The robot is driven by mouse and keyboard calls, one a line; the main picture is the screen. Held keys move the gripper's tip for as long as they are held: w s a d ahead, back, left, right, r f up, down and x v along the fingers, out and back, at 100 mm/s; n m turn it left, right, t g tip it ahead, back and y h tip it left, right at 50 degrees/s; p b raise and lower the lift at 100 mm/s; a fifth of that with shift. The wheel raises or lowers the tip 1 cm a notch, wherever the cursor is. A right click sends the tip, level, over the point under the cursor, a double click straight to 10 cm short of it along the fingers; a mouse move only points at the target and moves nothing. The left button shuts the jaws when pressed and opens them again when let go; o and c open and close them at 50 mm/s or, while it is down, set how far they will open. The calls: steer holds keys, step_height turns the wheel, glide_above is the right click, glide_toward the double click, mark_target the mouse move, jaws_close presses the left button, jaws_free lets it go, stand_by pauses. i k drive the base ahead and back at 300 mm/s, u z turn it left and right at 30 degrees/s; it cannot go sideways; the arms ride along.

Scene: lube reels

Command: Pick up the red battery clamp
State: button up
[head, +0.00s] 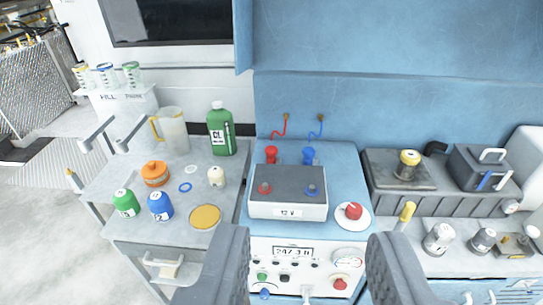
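The red battery clamp (271,154) stands upright on the blue bench top, just behind the 12 V battery (287,211). A matching blue clamp (309,155) stands to its right. The grey-topped battery has a red terminal (264,188) at left and a blue terminal (312,190) at right. My gripper (308,238) is open, its two grey fingers wide apart at the bottom of the view. No object shows held between them. The red clamp is farther away, beyond the battery, and apart from the fingers.
A red knob (353,211) on a white disc sits right of the battery. A control panel with a display (293,251) is below. A grey cart (125,180) with bottles and a jug (173,132) stands left. Short red (280,128) and blue cables hang on the back wall.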

mark_target(270, 152)
steer(key=u, duration=0.3)
steer(key=i, duration=1.85)
steer(key=z, duration=0.3)
